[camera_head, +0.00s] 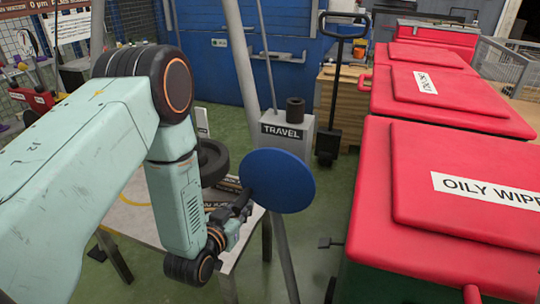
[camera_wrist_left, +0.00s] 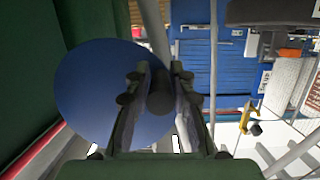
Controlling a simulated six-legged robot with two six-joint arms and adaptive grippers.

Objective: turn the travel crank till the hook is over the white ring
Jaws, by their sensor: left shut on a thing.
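The travel crank shows as a blue disc (camera_head: 279,180) in front of a grey box labelled TRAVEL (camera_head: 287,133). My left gripper (camera_head: 243,203) is at the disc's left edge in the head view. In the left wrist view, my left gripper (camera_wrist_left: 160,98) is shut on the crank's dark round handle (camera_wrist_left: 160,93), with the blue disc (camera_wrist_left: 90,90) behind the fingers. A small yellow piece (camera_wrist_left: 247,116) hangs at the right of the wrist view; I cannot tell whether it is the hook. I cannot make out the white ring. My right gripper is out of view.
Red-lidded bins (camera_head: 450,195) fill the right side, close to the crank. A pale table (camera_head: 135,215) with a dark wheel (camera_head: 212,162) stands behind my left arm. Thin grey poles rise near the crank. Green floor shows between the box and the bins.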

